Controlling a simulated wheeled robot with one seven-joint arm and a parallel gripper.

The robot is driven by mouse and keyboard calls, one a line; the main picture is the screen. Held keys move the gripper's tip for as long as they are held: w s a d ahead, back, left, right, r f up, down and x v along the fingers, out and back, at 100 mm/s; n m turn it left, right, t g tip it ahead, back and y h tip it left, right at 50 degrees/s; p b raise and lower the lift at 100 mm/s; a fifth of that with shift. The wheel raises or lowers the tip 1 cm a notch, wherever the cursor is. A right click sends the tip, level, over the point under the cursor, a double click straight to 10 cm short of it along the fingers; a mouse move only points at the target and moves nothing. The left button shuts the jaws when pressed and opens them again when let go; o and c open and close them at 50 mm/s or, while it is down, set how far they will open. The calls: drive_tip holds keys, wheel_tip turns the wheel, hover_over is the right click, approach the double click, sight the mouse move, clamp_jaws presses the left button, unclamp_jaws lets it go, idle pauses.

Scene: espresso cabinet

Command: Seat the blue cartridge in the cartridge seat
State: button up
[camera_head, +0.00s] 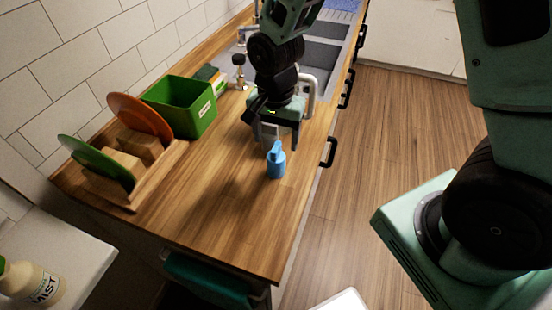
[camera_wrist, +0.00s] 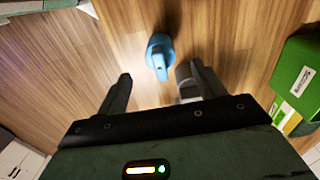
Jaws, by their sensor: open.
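The blue cartridge (camera_head: 276,163) stands upright on the wooden counter, near its right edge in the head view. It has a wide body and a narrower top. It also shows in the wrist view (camera_wrist: 159,55), beyond my fingertips and slightly right of the middle between them. My gripper (camera_head: 272,130) is above the counter, just behind the cartridge in the head view. In the wrist view my gripper (camera_wrist: 155,82) has its two fingers wide apart with nothing between them. I cannot make out the cartridge seat in either view.
A green bin (camera_head: 182,106) and a wooden rack (camera_head: 132,190) with an orange plate (camera_head: 140,116) and a green plate (camera_head: 97,160) stand along the wall side. A sink (camera_head: 318,55) lies behind my arm. The counter's front part is clear.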

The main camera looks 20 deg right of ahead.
sight(276, 147)
drive_tip(key=shift+f+p, duration=1.05)
drive_tip(key=shift+f, duration=2)
drive_tip(key=c, duration=1.2)
drive_tip(key=shift+r, duration=0.1)
